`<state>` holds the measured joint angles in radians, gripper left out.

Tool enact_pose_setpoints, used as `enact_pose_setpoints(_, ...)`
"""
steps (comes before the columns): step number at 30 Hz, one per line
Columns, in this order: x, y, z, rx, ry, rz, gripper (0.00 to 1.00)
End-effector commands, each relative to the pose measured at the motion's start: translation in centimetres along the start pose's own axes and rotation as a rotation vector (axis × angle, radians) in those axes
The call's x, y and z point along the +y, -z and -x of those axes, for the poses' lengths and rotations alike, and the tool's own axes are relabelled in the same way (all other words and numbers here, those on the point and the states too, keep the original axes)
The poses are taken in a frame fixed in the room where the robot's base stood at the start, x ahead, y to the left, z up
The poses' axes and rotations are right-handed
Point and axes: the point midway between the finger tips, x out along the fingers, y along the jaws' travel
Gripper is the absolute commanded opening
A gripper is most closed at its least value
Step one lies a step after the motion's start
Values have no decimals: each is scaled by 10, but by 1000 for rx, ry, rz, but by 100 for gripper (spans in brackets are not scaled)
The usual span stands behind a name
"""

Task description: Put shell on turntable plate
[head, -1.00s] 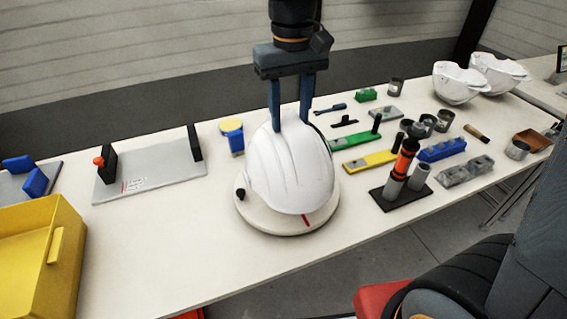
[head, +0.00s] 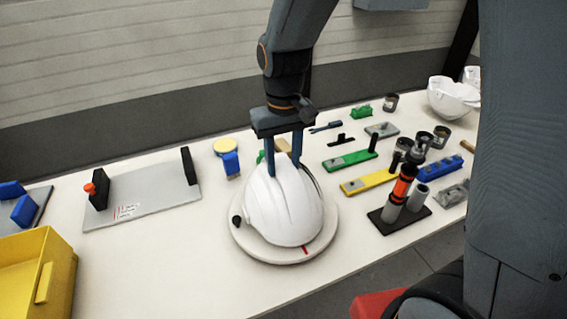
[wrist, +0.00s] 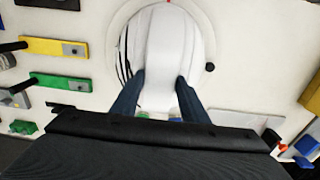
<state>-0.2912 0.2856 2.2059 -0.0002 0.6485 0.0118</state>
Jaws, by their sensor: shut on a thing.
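The white helmet shell (head: 283,205) sits over the round turntable plate (head: 246,243), crown up. The plate's pale rim shows around it, with a red mark at the front and a black knob at the left. My gripper (head: 284,172) is shut on the shell from above, one blue finger on each side of its upper part. In the wrist view the shell (wrist: 166,60) lies between the two fingers (wrist: 158,88), over the plate. Whether the shell's lower edge fully touches the plate is hidden.
A grey fixture plate (head: 140,202) with black posts and a yellow bin (head: 35,275) are at the left. Green (head: 345,160) and yellow (head: 368,182) bars and a black stand with an orange-banded tool (head: 402,190) are to the right. White shells (head: 452,98) stand far right.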

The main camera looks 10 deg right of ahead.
Motion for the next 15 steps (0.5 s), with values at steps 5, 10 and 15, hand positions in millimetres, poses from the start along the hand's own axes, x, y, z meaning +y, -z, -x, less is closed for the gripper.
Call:
enact_pose_setpoints(5, 0, -1, -13, -1, 0, 1, 0)
enact_pose_setpoints(10, 0, 0, -13, 1, 0, 1, 0)
enact_pose_setpoints(15, 0, 0, -16, 0, 0, 1, 0)
